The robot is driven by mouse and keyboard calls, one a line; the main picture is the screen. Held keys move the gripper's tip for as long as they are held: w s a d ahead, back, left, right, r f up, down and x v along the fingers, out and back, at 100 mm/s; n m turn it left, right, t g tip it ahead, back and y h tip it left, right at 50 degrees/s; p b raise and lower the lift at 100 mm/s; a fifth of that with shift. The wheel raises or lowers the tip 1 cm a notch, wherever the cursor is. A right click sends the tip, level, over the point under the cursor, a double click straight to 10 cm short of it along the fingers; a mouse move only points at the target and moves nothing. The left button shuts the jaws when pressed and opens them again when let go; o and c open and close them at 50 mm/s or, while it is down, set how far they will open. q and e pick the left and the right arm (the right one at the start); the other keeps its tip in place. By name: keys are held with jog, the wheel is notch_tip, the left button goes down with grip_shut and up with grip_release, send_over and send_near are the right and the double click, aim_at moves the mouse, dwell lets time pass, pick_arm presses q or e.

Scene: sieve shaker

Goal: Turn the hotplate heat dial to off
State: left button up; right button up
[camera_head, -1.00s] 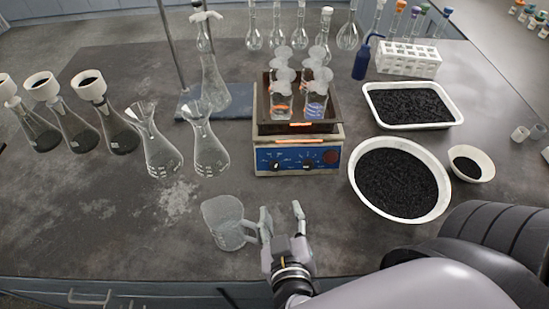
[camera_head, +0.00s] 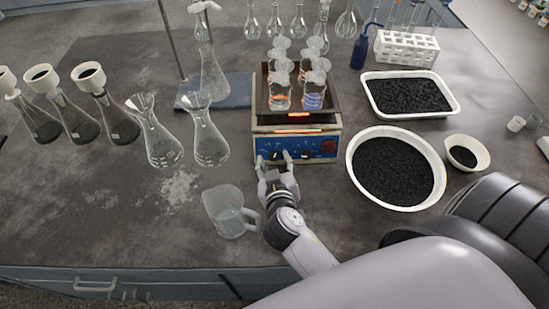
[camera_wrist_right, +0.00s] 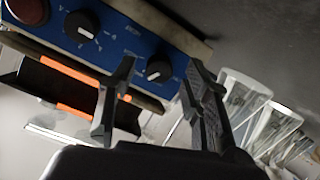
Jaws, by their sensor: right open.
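The hotplate (camera_head: 256,131) stands at the centre of the table, with a blue front panel (camera_wrist_right: 120,32) that carries two black dials and a red round part. The dial on the left (camera_head: 276,155) shows in the right wrist view (camera_wrist_right: 159,70) with a white pointer mark. The other dial (camera_head: 305,152) also shows in the right wrist view (camera_wrist_right: 82,24). I cannot read which is the heat dial. My right gripper (camera_head: 273,158) is open in front of the left dial, with one finger on each side of it. Contact cannot be told. My left gripper is not in view.
Beakers with white tops (camera_head: 313,92) stand in a tray on the hotplate, above a glowing orange strip (camera_head: 300,130). A glass pitcher (camera_head: 228,213) stands left of my right wrist. A bowl of black grains (camera_head: 435,194) is at the right, conical flasks (camera_head: 209,145) at the left.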

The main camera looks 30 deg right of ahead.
jog(key=shift+x, duration=0.85)
jog(key=shift+c, duration=0.2)
grip_shut()
